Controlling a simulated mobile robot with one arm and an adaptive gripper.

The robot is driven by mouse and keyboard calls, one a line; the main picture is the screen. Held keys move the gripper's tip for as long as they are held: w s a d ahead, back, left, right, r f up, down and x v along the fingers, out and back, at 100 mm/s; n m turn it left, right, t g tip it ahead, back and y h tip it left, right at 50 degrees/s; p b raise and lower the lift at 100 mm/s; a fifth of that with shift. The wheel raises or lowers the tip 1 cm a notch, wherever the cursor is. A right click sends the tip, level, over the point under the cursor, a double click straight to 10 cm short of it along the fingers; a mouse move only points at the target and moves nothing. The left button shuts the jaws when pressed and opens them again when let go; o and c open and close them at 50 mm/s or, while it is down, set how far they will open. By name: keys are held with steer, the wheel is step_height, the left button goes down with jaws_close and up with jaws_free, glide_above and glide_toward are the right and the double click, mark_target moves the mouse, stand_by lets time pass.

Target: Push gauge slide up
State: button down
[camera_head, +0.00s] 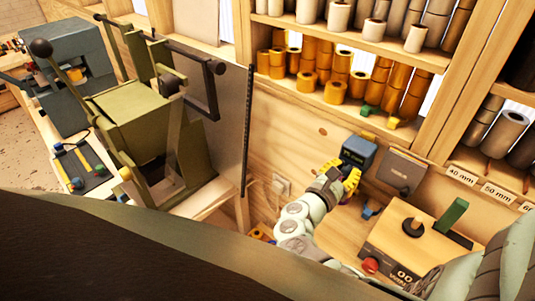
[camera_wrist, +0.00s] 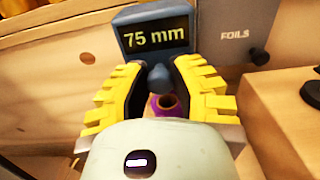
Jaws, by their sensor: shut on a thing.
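The gauge (camera_head: 358,150) is a blue-grey block with a dark display, mounted by the wooden wall below the shelves. In the wrist view the gauge display (camera_wrist: 155,37) reads "75 mm". A dark blue knob (camera_wrist: 158,78), which seems to be the gauge slide, sticks out below the display. My gripper (camera_head: 350,178) is at the gauge's lower front. In the wrist view its yellow-padded fingers (camera_wrist: 158,83) are on both sides of the knob and closed on it. The fingers and wrist hide the lower part of the gauge.
A wooden box with a red button (camera_head: 370,265) and a green lever (camera_head: 451,214) stand at the lower right. Shelves of rolls (camera_head: 335,92) are above. An olive machine (camera_head: 150,125) is at left.

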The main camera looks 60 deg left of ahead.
steer(key=shift+r, duration=0.6)
steer(key=c, duration=0.8)
jaws_free()
steer(key=shift+f, duration=0.1)
steer(key=v, duration=1.2)
steer(key=shift+s, duration=0.1)
